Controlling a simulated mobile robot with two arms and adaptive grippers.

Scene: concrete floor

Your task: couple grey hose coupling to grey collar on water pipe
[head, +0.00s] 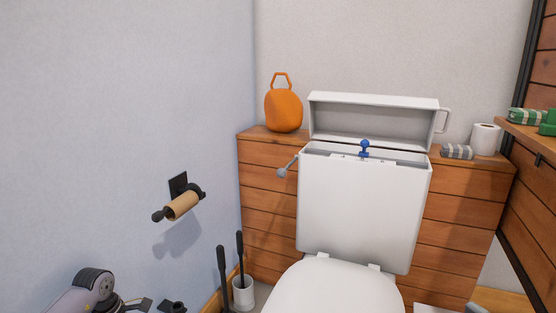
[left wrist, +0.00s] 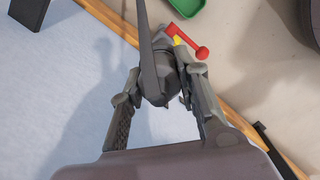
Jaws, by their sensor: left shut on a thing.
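My left gripper (left wrist: 160,85) is shut on a dark grey rounded piece (left wrist: 156,88), which looks like the grey hose coupling. A dark strip like a hose runs from it toward the top of the left wrist view. Just beyond it are a red lever handle (left wrist: 202,52) and a bit of yellow, like a valve. The grey collar cannot be told apart there, nor whether the held piece touches anything. In the head view only part of my left arm (head: 92,284) shows at the bottom left; the held piece cannot be made out. My right gripper is not in view.
A toilet with an open cistern (head: 365,215) stands against a wooden ledge (head: 465,205). A brush holder (head: 243,292) and a wall-mounted roll holder (head: 180,205) are on the left. In the left wrist view, wooden skirting (left wrist: 115,22) and a green object (left wrist: 187,7) lie beyond the gripper.

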